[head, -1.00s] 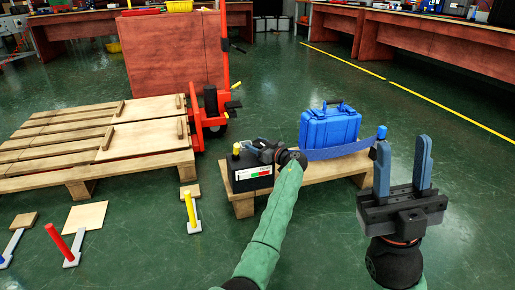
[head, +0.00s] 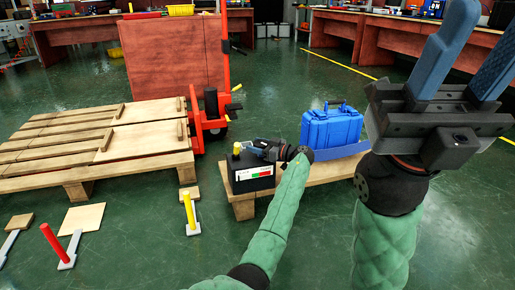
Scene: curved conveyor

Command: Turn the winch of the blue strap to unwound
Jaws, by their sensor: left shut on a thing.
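The winch (head: 247,183) is a black box with a yellow knob (head: 237,148) on top and a white, red and green label on its front. It stands at the left end of a low wooden bench. My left gripper (head: 254,147) is shut at the top of the winch, beside the yellow knob; its fingers partly hide what they hold, which looks like the winch handle. The blue strap (head: 345,151) runs along the bench in front of a blue case (head: 331,128). Its right end is hidden behind my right arm. My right gripper (head: 482,45) is open and empty, raised close to the camera.
The low bench (head: 290,184) stands on a green floor. A wooden pallet (head: 75,165) and a red pallet jack (head: 222,100) are at the left. A yellow post (head: 190,208) and a red post (head: 56,243) stand at the front left. Open floor lies right of the bench.

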